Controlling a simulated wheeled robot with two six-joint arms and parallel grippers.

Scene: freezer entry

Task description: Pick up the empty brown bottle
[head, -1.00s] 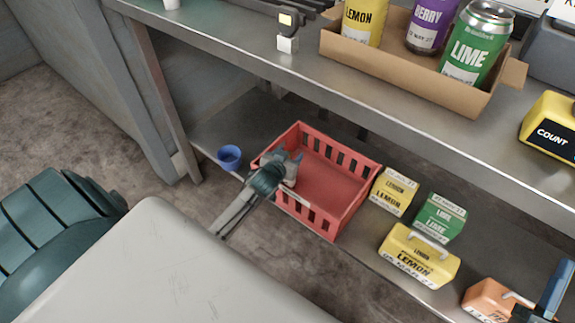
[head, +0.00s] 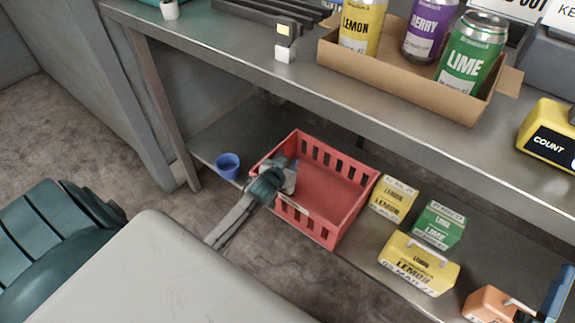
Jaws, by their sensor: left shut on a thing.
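My left gripper (head: 285,178) reaches in from the lower left, at the near left side of the red crate (head: 334,232) on the lower shelf. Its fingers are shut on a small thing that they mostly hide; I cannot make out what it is. No brown bottle can be made out in the head view. My right gripper does not show.
A blue cup (head: 228,166) stands left of the crate. Lemon boxes (head: 393,199) (head: 418,264), a green lime box (head: 439,224) and an orange box (head: 488,305) are to the right. A cardboard tray (head: 400,88) of cans sits on the upper shelf.

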